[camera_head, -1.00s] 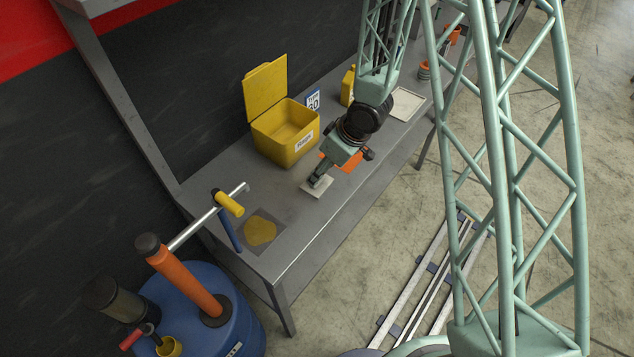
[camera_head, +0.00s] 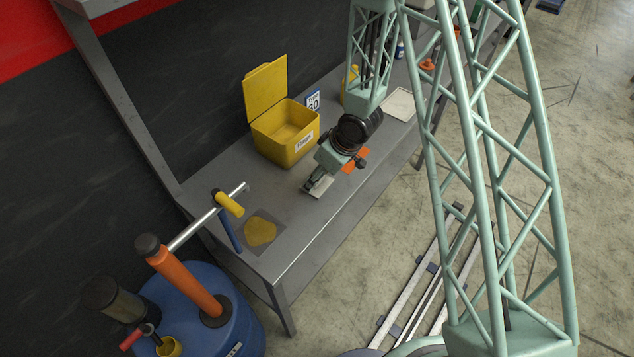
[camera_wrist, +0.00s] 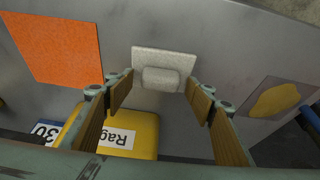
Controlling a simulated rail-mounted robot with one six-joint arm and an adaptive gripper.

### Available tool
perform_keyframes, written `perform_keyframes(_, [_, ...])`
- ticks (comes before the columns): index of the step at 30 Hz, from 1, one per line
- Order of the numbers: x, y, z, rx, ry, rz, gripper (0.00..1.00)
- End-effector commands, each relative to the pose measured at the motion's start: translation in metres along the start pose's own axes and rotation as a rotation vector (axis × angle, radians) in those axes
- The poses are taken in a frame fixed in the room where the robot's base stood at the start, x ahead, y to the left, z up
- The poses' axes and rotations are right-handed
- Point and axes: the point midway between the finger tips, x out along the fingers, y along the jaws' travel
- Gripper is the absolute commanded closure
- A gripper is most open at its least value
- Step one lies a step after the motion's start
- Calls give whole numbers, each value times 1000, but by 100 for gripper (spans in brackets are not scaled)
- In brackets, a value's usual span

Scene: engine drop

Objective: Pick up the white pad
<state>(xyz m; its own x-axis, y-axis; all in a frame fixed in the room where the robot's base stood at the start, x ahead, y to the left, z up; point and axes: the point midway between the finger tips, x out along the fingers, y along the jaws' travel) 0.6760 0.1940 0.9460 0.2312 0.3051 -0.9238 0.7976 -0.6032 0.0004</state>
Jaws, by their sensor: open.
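The white pad (camera_wrist: 163,56) lies flat on the grey bench, with a raised block (camera_wrist: 161,79) on it, in the wrist view. In the head view the pad (camera_head: 322,187) is partly hidden by my gripper (camera_head: 309,188). In the wrist view my gripper (camera_wrist: 160,97) is open, its two fingers apart on either side of the pad's near part. Nothing is held between them. I cannot tell how high the fingertips are above the bench.
An open yellow bin (camera_head: 285,138) labelled Rags stands beside the gripper. An orange sheet (camera_wrist: 56,50) lies close to the pad. A yellow patch on a dark mat (camera_head: 260,232), a blue drum (camera_head: 215,300) with a pump, and a pale tray (camera_head: 398,106) are farther off.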

Motion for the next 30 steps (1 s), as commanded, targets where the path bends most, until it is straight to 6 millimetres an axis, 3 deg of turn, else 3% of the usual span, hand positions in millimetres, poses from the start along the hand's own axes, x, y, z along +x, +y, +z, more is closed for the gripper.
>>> perform_keyframes(20, [4, 0, 0, 1, 0, 0, 50])
perform_keyframes(30, [4, 0, 0, 1, -1, 0, 75])
